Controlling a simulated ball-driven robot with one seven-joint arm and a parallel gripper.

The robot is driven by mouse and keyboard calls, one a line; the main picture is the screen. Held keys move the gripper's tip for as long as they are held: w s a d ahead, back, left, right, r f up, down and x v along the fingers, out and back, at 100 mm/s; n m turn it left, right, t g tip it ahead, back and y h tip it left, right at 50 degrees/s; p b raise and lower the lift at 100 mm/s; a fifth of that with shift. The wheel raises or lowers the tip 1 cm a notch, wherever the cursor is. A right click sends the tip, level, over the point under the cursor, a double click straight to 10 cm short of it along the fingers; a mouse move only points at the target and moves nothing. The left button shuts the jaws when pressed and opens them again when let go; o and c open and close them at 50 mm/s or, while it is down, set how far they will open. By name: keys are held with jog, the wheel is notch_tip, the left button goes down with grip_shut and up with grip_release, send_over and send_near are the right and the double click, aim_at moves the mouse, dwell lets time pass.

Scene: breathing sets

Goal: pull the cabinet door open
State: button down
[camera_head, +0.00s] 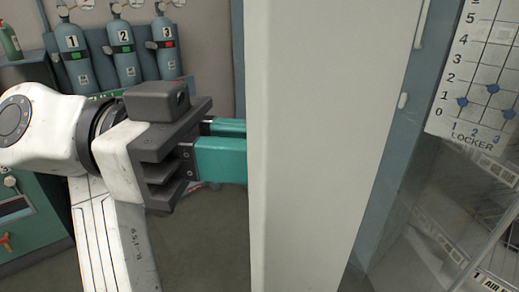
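The tall white panel in the middle, which looks like the cabinet door (320,150), stands upright and runs past the top and bottom of the view. My gripper (232,142) reaches in from the left with its two teal fingers pointing right at the panel's left edge. The fingertips are hidden behind that edge, so I cannot tell whether they touch the door or hold anything. No handle shows. A blue-grey frame (389,170) with small white fittings stands just right of the panel.
Several numbered gas cylinders (124,56) stand at the back left. A green unit (27,225) is at the lower left. A locker chart (482,75) hangs at the upper right above clear shelving (450,225). Bare floor (208,245) shows below my gripper.

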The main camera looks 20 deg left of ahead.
jog(key=shift+w+d, duration=0.35)
jog(key=c, duration=1.4)
grip_release()
jog(key=shift+o, duration=1.1)
jog(key=shift+w+d, duration=0.1)
jog(key=shift+d, duration=0.15)
jog(key=shift+a, duration=0.15)
jog(key=shift+s+a, duration=0.2)
jog(key=b+v, duration=0.2)
jog(key=v, duration=0.8)
jog(key=shift+a, duration=0.2)
jog(key=shift+w, duration=0.1)
